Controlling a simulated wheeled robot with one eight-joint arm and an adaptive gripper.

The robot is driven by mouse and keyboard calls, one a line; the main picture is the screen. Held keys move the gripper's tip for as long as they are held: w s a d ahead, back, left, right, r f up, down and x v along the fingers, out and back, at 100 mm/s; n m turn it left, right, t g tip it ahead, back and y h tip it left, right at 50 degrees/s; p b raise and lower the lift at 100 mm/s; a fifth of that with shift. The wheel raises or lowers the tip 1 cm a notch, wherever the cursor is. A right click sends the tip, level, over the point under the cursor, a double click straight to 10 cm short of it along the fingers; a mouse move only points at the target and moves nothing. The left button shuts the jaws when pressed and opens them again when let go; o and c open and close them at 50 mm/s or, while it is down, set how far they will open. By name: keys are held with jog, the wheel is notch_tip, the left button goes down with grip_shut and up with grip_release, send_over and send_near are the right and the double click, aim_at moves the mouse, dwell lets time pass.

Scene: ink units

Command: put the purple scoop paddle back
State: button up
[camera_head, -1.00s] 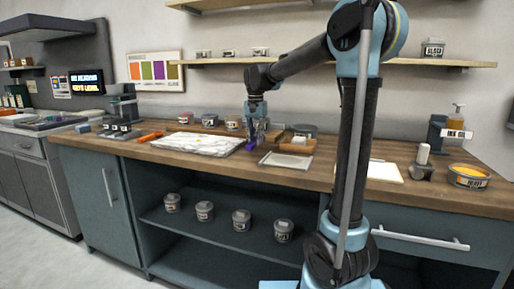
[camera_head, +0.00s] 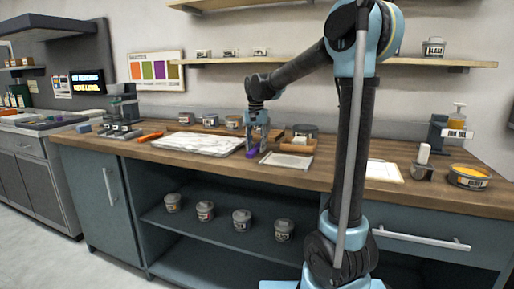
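The purple scoop paddle (camera_head: 251,154) shows as a small purple piece on or just above the wooden counter, right of the white slab. My gripper (camera_head: 257,148) points down directly at it, between the slab and a flat light tray. The fingers overlap the paddle in the picture, and most of it is hidden or too small to make out. I cannot tell whether the fingers are closed on it or only beside it.
The white slab (camera_head: 200,143) lies left and the flat tray (camera_head: 287,160) right. A brown roller-like block (camera_head: 298,147) and a grey tub (camera_head: 305,130) stand close behind the tray. Several small tubs line the counter's back. An orange tool (camera_head: 150,137) lies at left.

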aim_at(256, 148)
notch_tip(256, 148, up, 12)
dwell(0.6)
jog(key=shift+s, duration=0.15)
